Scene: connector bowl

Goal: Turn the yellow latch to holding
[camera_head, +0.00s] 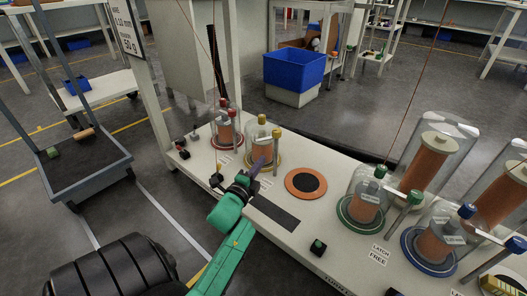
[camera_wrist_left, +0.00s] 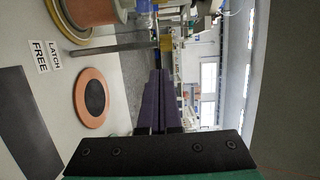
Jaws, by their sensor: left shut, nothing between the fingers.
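The yellow latch is a grey upright post with a yellow knob (camera_head: 277,133), beside a clear-domed copper coil on a yellow-ringed base (camera_head: 279,165). In the left wrist view its grey post (camera_wrist_left: 105,48) runs sideways near the top, beside the yellow ring. A label reading LATCH FREE (camera_wrist_left: 42,56) lies next to it. My left gripper (camera_head: 263,160), with purple fingers, is shut and empty. In the head view it is in front of the yellow station, overlapping its lower part; I cannot tell whether it touches the post. My right gripper is not in view.
A red station (camera_head: 225,140) stands left of the yellow one; green (camera_head: 360,213) and blue (camera_head: 432,250) stations stand to the right. An orange disc with a black centre (camera_head: 306,184) and a dark strip (camera_head: 273,212) lie on the bench. A small green-topped block (camera_head: 318,246) sits near the front edge.

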